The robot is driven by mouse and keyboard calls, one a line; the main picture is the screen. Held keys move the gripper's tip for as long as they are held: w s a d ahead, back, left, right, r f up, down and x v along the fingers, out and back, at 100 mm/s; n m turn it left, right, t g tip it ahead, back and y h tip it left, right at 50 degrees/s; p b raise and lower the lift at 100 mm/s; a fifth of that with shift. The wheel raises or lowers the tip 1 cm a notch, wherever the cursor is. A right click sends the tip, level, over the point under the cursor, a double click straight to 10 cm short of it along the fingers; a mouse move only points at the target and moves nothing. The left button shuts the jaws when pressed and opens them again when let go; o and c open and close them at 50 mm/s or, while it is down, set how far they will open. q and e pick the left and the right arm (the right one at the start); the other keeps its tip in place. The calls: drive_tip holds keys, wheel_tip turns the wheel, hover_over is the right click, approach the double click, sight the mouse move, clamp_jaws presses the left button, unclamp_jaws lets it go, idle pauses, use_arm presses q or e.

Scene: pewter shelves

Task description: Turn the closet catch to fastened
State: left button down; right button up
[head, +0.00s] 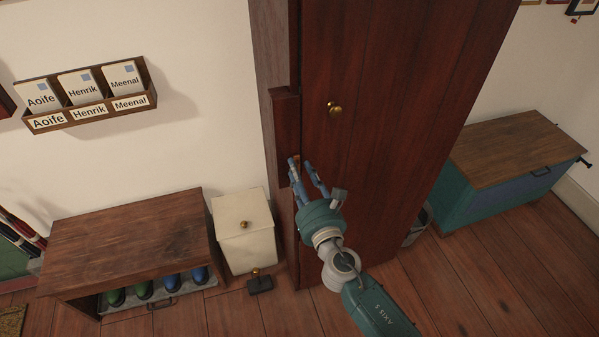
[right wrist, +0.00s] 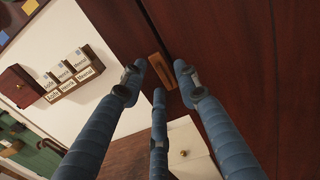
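The closet (head: 390,120) is a tall dark red-brown cabinet with a round brass knob on its door. The catch (right wrist: 162,72) is a small light-brown wooden bar beside the door seam in the right wrist view. Its long side runs roughly along the seam. In the head view it is mostly hidden by my fingers. My right gripper (head: 305,165) has its blue fingers spread and reaches the closet's left edge, below knob height. In the right wrist view the fingers (right wrist: 160,75) stand around the catch; I cannot tell whether any touches it. My left gripper is not in view.
A name-card rack (head: 90,110) hangs on the left wall. A wooden shoe bench (head: 130,235) and a cream bin (head: 243,225) stand left of the closet, with a small dark brass-knobbed object (head: 258,282) on the floor. A teal chest (head: 510,170) stands at right.

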drive_tip(key=c, duration=0.8)
drive_tip(key=shift+m, duration=0.4)
drive_tip(key=m+b, duration=0.1)
drive_tip(key=m, duration=0.4)
drive_tip(key=shift+d+m+b, duration=0.15)
drive_tip(key=shift+m+b, duration=0.25)
drive_tip(key=m+b, duration=0.1)
drive_tip(key=m, duration=0.4)
drive_tip(key=shift+d, duration=0.1)
drive_tip(key=m, duration=0.6)
drive_tip(key=shift+w+d+f, duration=0.1)
drive_tip(key=shift+d, duration=0.05)
drive_tip(key=shift+m, duration=0.3)
